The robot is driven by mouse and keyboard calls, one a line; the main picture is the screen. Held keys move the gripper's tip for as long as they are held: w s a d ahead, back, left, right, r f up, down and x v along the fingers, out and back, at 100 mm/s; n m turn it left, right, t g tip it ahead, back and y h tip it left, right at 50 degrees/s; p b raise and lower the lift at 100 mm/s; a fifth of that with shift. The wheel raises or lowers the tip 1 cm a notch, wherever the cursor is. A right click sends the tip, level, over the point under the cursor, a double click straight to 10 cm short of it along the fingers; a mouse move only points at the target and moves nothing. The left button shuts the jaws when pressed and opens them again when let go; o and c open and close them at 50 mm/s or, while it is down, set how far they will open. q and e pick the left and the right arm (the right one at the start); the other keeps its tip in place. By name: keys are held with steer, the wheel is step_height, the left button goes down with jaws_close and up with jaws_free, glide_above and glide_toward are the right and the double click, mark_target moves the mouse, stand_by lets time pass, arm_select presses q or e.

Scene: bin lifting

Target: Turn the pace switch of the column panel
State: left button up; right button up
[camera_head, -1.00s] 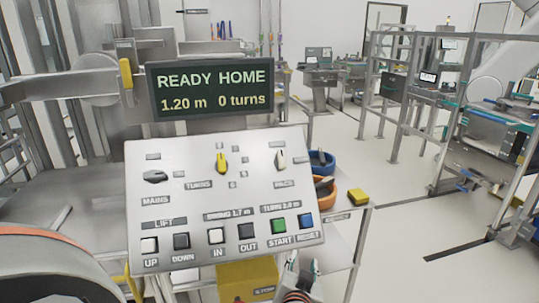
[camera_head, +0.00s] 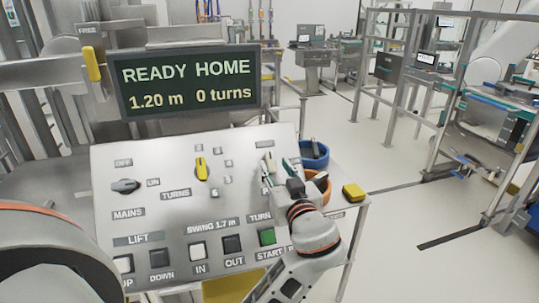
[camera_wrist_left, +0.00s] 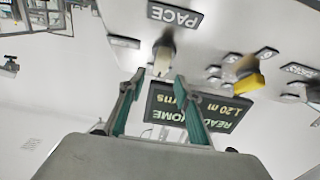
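The column panel (camera_head: 150,213) is a tilted light grey board with knobs and buttons. The pace switch (camera_wrist_left: 164,57) is a pale knob below the PACE label (camera_wrist_left: 175,16) in the wrist view, which shows the panel upside down. In the head view my gripper largely covers that area. My left gripper (camera_head: 279,168) is at the panel's upper right. Its green-grey fingers (camera_wrist_left: 156,78) are spread, with the pace switch in line with the gap between their tips; contact cannot be told. My right gripper is not in view.
The yellow turns knob (camera_head: 201,169) and dark mains knob (camera_head: 125,186) sit left of my gripper. The display (camera_head: 187,82) above reads READY HOME, 1.20 m, 0 turns. Blue (camera_head: 314,156) and orange bowls and a yellow block (camera_head: 353,192) stand right of the panel.

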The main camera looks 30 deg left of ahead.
mark_target(271, 159)
arm_select(q)
steer(key=shift+p+x, duration=0.65)
steer(key=shift+x, duration=2.15)
jaws_close()
